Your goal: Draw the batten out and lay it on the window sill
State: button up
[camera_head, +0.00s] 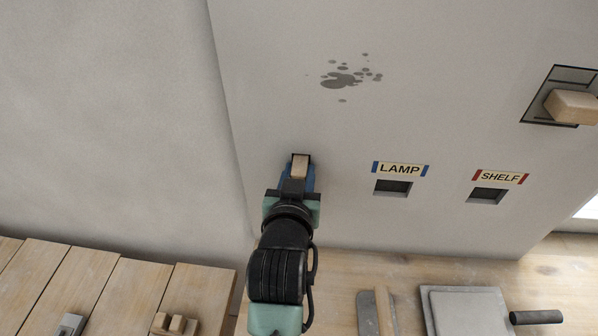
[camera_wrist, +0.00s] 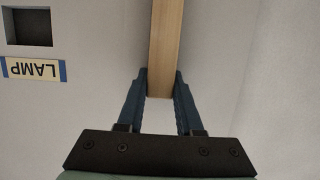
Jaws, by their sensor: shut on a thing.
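The batten (camera_head: 300,164) is a pale wooden bar at a dark square opening in the off-white wall. Its visible end points out toward my gripper (camera_head: 299,178). My gripper's blue fingers are shut on it, one on each side. In the wrist view the batten (camera_wrist: 166,42) runs from the top edge down between the fingertips of my gripper (camera_wrist: 160,82). How much of the batten lies inside the wall is hidden. I cannot tell which surface is the window sill.
Two empty square holes, labelled LAMP (camera_head: 400,169) and SHELF (camera_head: 500,178), lie to the right. A wooden block (camera_head: 573,107) sticks out of a dark recess at upper right. A wooden surface (camera_head: 440,270) below holds flat tools. Planks (camera_head: 85,285) lie at lower left.

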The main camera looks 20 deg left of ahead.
grip_shut()
jog(key=shift+s, duration=0.2)
jog(key=shift+s+d+p, duration=0.25)
jog(key=shift+s+p, duration=0.1)
jog(key=shift+s, duration=0.4)
jog(key=shift+s, duration=0.1)
jog(key=shift+s+d, duration=0.15)
jog(key=shift+s, duration=0.25)
jog(key=shift+s+d, duration=0.2)
jog(key=shift+s, duration=0.35)
